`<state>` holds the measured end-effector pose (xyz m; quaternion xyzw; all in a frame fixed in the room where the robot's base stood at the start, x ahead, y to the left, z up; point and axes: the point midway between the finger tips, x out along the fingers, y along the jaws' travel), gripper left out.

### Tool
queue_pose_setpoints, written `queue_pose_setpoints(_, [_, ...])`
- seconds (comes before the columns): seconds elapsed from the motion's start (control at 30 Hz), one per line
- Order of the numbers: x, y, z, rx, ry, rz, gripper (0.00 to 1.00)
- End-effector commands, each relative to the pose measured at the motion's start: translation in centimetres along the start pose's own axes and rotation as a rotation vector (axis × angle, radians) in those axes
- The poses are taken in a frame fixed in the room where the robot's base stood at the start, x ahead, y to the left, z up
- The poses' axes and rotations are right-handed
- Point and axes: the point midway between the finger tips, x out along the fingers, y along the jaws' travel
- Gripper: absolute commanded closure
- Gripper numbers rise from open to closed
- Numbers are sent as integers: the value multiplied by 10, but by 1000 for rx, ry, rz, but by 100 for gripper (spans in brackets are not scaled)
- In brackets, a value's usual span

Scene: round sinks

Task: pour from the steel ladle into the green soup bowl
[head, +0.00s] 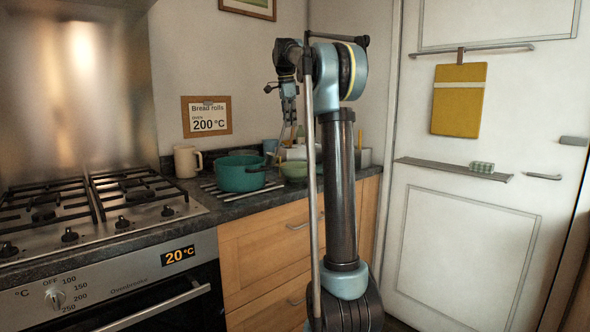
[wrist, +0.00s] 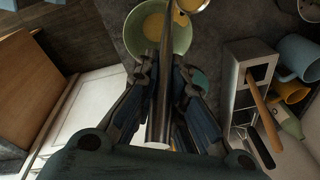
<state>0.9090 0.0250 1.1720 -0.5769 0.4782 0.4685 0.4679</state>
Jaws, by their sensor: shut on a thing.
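My gripper (wrist: 163,82) is shut on the upright handle of the steel ladle (wrist: 165,50). The ladle's cup (wrist: 192,4) shows at the top edge of the wrist view, partly cut off, with yellow content. The green soup bowl (wrist: 129,35) lies below it, and yellow content shows inside the bowl. The cup overlaps the bowl's far right rim in this view; its height above the bowl I cannot tell. In the head view my gripper (head: 289,91) is above the counter, and the green bowl (head: 294,170) stands right of the teal pot, partly hidden by my arm.
The teal pot (head: 240,176) stands on a wire rack, with a cream mug (head: 186,161) behind it at left. In the wrist view a steel utensil holder (wrist: 236,85), a blue mug (wrist: 298,54) and a yellow mug (wrist: 291,92) stand to the right. A gas hob (head: 100,205) is at left.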

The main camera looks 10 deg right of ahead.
Motion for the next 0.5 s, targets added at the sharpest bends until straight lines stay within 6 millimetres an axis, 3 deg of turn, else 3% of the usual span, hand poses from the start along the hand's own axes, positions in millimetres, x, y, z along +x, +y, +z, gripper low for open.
queue_pose_setpoints(0.5, [-1, 4, -12, 7, -46, -15, 100])
